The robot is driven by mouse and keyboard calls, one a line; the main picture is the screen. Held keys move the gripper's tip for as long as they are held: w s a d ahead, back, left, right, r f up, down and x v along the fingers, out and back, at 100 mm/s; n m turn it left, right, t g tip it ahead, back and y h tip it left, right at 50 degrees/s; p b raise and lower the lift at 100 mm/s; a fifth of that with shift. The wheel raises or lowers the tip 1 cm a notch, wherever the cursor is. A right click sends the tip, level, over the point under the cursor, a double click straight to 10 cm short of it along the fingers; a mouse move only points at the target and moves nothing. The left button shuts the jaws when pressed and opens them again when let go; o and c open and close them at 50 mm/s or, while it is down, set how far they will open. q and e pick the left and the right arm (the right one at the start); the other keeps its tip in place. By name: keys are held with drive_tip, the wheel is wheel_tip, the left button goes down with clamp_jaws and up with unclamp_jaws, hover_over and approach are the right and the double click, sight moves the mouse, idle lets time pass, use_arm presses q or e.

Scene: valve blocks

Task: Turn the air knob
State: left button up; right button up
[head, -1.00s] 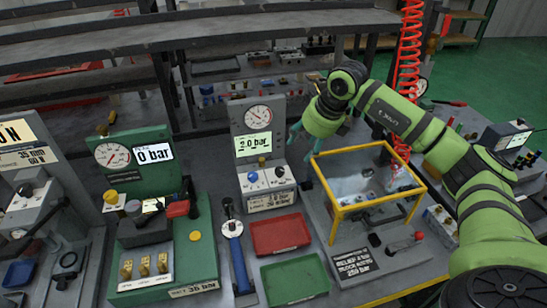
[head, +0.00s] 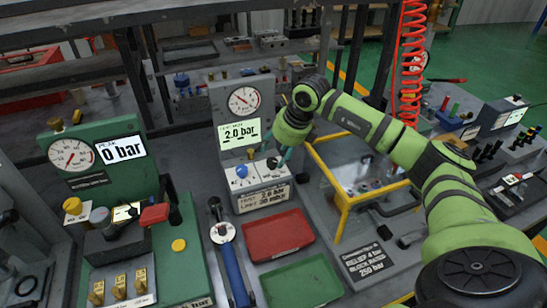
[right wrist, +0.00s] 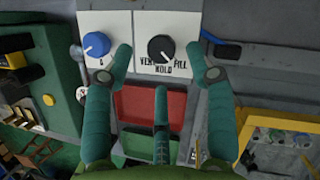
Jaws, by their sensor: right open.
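A grey valve block (head: 228,100) with a round gauge and a green display reading 2.0 bar stands at the upper middle of the head view. Its white panel carries a blue knob (right wrist: 97,45) and a black knob (right wrist: 161,48) marked VENT, HOLD and FILL. The blue knob also shows in the head view (head: 241,171). My right gripper (head: 279,155) is open at the panel's right side, partly covering the black knob in the head view. In the right wrist view its teal fingers (right wrist: 159,60) frame the black knob, which points to lower right; contact cannot be told.
Left of the block are a green unit (head: 90,160) reading 0 bar and a blue-handled wrench (head: 232,265). A red tray (head: 278,236) and a green tray (head: 300,283) lie in front. A yellow-framed guard (head: 343,215) stands close on the right.

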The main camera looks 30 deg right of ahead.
sight(272, 160)
drive_tip(key=x, duration=0.3)
drive_tip(key=shift+p, duration=0.35)
drive_tip(key=shift+f, duration=0.2)
drive_tip(key=c, duration=1.1)
use_arm(q)
drive_tip(key=shift+w+r, duration=0.55)
drive_tip(key=shift+w, duration=0.05)
